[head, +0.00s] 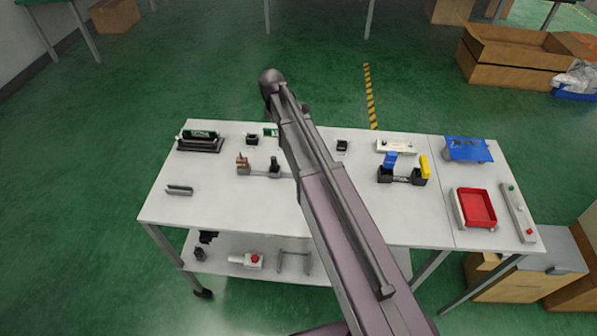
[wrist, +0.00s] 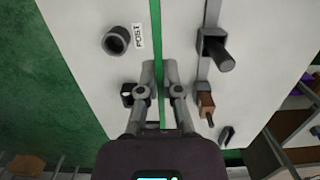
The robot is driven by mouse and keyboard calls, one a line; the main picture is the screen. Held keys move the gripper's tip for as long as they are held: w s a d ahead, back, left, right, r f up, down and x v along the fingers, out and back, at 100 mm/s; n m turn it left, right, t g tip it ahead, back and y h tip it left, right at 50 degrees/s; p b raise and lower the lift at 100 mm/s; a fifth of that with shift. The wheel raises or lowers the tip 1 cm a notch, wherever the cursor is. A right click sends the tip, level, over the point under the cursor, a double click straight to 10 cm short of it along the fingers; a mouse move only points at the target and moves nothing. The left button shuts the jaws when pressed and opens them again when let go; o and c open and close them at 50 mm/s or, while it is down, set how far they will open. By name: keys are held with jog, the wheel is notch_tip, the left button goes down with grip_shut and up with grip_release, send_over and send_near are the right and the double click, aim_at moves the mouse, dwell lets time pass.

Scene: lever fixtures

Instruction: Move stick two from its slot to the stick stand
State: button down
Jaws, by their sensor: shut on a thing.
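In the wrist view, a thin green stick (wrist: 160,30), seen almost edge-on, runs up between the fingers of my gripper (wrist: 160,72). The fingers are shut on it above the white table. In the head view, a small green part of it (head: 269,132) shows beside my arm; my arm hides the rest and the gripper. A black holder (head: 201,146) at the table's back left has another green stick (head: 199,134) standing in it. A small grey channel-shaped piece (head: 179,190) lies at the front left. I cannot tell which piece is the stick stand.
A fixture with a copper-brown handle (wrist: 206,107) and a black handle (wrist: 216,52) stands right of my gripper in the wrist view. A black ring (wrist: 116,40) labelled POST is left. Blue and yellow levers (head: 404,165) and a red tray (head: 477,207) stand farther right. The front-left tabletop is largely clear.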

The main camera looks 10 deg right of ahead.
jog(key=shift+f, duration=0.1)
jog(key=b, duration=0.6)
send_over(284, 158)
notch_tip(284, 158, down, 6)
jog(key=shift+a+f, duration=0.1)
dwell(0.4)
jog(key=shift+f+b, duration=1.85)
jog(key=shift+b, duration=0.2)
jog(key=shift+f, duration=0.1)
jog(key=c, duration=0.8)
grip_release()
jog(key=r+p, duration=0.4)
jog(key=a+r+p, duration=0.1)
jog(key=r+p, duration=0.7)
jog(key=shift+w+a+r, duration=0.1)
jog(key=shift+w+a, duration=0.05)
jog(key=shift+w, duration=0.05)
